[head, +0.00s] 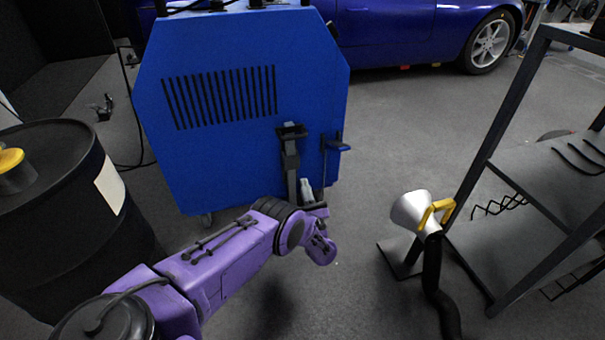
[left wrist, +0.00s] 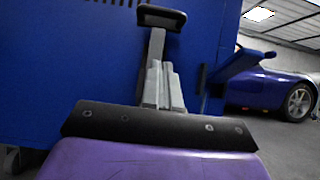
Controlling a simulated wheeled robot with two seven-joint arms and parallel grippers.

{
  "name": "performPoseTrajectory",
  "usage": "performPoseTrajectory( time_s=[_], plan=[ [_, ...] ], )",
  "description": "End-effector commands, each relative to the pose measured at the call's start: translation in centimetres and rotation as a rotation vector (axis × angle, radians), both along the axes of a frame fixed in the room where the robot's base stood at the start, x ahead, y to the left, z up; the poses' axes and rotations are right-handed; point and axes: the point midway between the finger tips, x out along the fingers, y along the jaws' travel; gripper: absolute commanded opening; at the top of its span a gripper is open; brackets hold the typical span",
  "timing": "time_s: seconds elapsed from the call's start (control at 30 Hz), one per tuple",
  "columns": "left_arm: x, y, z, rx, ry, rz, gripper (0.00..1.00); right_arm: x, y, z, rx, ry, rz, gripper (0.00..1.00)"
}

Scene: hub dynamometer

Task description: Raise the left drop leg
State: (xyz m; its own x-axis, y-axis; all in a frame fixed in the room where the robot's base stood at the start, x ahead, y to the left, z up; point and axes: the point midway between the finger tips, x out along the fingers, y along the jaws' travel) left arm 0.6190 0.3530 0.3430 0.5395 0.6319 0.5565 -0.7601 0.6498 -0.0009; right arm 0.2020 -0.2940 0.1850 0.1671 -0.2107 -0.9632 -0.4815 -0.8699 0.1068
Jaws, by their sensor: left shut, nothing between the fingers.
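The blue hub dynamometer cabinet (head: 235,130) stands ahead. A drop leg (head: 291,160) with a dark T-shaped top runs upright on its face; its dark top (left wrist: 162,17) and grey bar also show in the left wrist view. My left gripper (head: 306,184) is shut and empty, low in front of the cabinet beside the leg. In the left wrist view its fingers (left wrist: 162,82) lie together and overlap the leg's bar, hiding its lower part. I cannot tell whether they touch it. My right gripper is not in view.
A black drum (head: 60,190) stands at left. A white hose nozzle with a yellow handle (head: 420,212) and a dark rack (head: 510,130) stand at right. A blue car (head: 400,35) is behind. Floor between cabinet and nozzle is clear.

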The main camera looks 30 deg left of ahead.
Motion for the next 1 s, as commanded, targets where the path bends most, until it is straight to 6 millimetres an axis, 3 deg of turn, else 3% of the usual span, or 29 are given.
performPoseTrajectory(
  time_s=[0.4, 0.63, 1.0],
  plan=[
    [4.7, 5.6, 5.0, -0.002, -0.002, 0.002, 0.00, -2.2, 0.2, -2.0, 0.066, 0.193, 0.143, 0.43],
    [5.0, 5.9, 8.1, 0.000, 0.000, 0.001, 0.00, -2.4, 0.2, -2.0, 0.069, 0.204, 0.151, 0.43],
    [5.0, 5.9, 8.6, 0.000, 0.002, 0.001, 0.00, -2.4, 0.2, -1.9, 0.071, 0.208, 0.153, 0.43]
  ],
)
